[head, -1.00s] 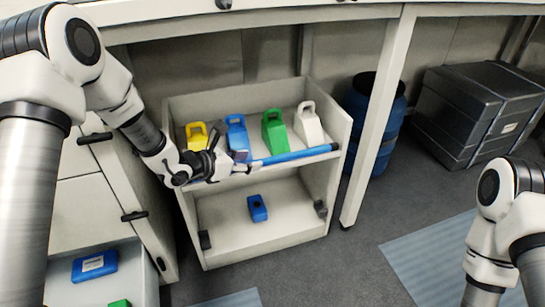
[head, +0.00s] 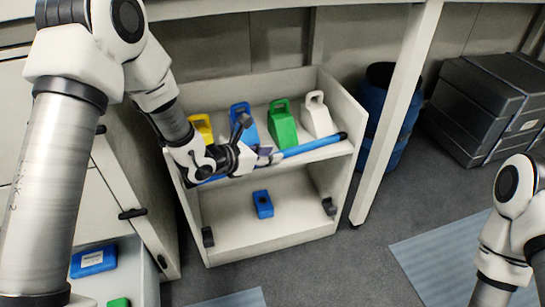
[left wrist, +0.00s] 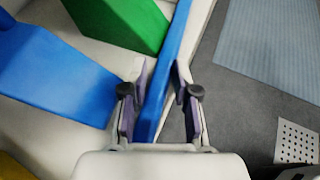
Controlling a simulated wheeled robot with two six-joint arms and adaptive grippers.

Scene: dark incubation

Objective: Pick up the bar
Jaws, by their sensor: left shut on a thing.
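The bar (head: 312,146) is a long blue rod lying slantwise along the front of the cart's upper shelf. Its dark-tipped right end is near the cart's right side. My left gripper (head: 264,157) is shut on the bar around its middle. In the left wrist view the bar (left wrist: 165,70) runs between the two fingers of my left gripper (left wrist: 160,95). I cannot tell whether the bar is clear of the shelf. My right arm shows at the right edge, but its gripper is out of view.
The cart (head: 265,235) holds yellow (head: 201,127), blue (head: 245,122), green (head: 282,124) and white (head: 317,116) containers behind the bar. A small blue item (head: 263,204) sits on the lower shelf. A table leg (head: 392,125), blue barrel (head: 372,150) and black case (head: 490,105) stand right.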

